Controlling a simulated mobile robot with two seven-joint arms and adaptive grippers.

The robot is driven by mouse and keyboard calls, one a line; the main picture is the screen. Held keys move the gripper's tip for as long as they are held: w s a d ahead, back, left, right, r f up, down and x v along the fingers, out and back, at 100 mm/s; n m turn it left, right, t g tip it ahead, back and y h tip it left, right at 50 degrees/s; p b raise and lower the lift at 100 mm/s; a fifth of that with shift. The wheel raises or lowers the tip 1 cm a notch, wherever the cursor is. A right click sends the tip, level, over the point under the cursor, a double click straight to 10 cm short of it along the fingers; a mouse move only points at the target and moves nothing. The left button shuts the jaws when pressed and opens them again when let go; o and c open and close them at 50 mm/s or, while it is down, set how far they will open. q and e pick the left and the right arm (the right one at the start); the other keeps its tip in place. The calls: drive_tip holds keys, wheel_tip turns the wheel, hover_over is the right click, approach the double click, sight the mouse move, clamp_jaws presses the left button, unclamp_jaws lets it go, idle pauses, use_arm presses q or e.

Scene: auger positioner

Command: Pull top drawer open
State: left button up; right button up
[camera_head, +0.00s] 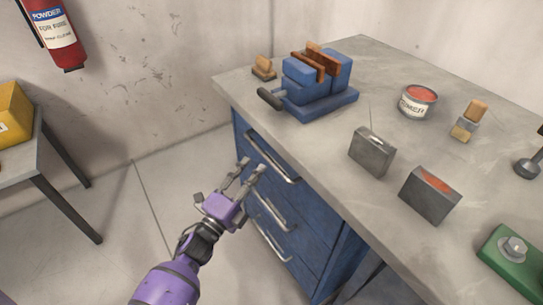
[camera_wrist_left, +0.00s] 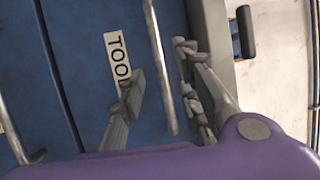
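The blue top drawer (camera_head: 258,151) is in the cabinet under the workbench and looks shut. Its grey bar handle (camera_head: 275,161) runs along the front. My purple left gripper (camera_head: 254,166) is just in front of this handle. In the left wrist view the gripper (camera_wrist_left: 159,62) is open, with its two fingers apart. The handle (camera_wrist_left: 158,55) shows between the fingers there, with no clear contact. A "TOOL" label (camera_wrist_left: 117,60) on the drawer front is partly hidden by one finger. My right gripper is not in view.
Lower drawers have handles (camera_head: 272,212) below the gripper. On the workbench top (camera_head: 330,150) stand a blue vise (camera_head: 318,100), a can (camera_head: 418,101), metal blocks (camera_head: 372,152) and a brush (camera_head: 469,121). A side table (camera_head: 40,160) is at left. Floor between is clear.

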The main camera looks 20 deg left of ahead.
sight(266, 155)
use_arm(q)
drive_tip(key=x, duration=0.7)
drive_tip(key=shift+w+f, duration=0.1)
drive_tip(key=shift+c, duration=0.5)
clamp_jaws()
